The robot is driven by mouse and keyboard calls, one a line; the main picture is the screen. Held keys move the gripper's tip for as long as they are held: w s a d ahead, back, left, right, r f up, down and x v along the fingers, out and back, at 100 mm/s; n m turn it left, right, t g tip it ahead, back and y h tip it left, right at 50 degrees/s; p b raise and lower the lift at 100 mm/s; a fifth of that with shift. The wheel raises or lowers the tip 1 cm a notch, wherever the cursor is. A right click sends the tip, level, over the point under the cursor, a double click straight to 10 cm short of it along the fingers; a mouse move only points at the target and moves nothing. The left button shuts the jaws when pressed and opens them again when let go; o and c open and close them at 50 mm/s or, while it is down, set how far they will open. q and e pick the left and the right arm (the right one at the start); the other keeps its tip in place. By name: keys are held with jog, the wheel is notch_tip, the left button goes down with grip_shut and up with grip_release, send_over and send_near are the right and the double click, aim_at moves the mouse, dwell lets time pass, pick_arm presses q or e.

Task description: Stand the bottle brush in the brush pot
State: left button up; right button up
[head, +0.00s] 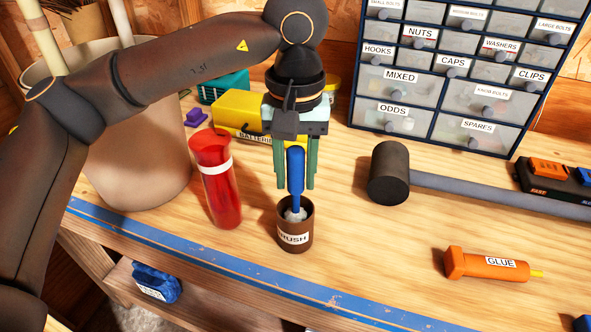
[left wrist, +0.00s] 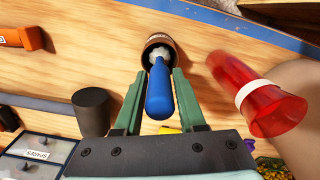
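The bottle brush (head: 296,172) has a blue handle and pale bristles. It stands close to upright, handle up, with its bristle end inside the brown brush pot (head: 292,239). The pot stands on the bench and carries a partly visible "BRUSH" label. My left gripper (head: 295,184) is above the pot, its green fingers on either side of the handle with gaps showing. The left wrist view shows the blue handle (left wrist: 160,92) between the spread fingers (left wrist: 158,100), and the pot's rim (left wrist: 160,40) beyond. My right gripper is not in view.
A red bottle (head: 217,190) stands just left of the pot. A dark cylinder (head: 389,173) with a grey bar lies to the right, and an orange glue tube (head: 487,266) lies front right. A yellow box (head: 238,112) and a drawer cabinet (head: 440,75) are behind. The blue-edged bench front is clear.

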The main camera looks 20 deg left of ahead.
pick_arm(q)
jog(key=o, duration=0.4)
notch_tip(320, 180, up, 12)
jog(key=shift+r+p, duration=0.25)
jog(key=shift+p, duration=0.45)
dwell(0.6)
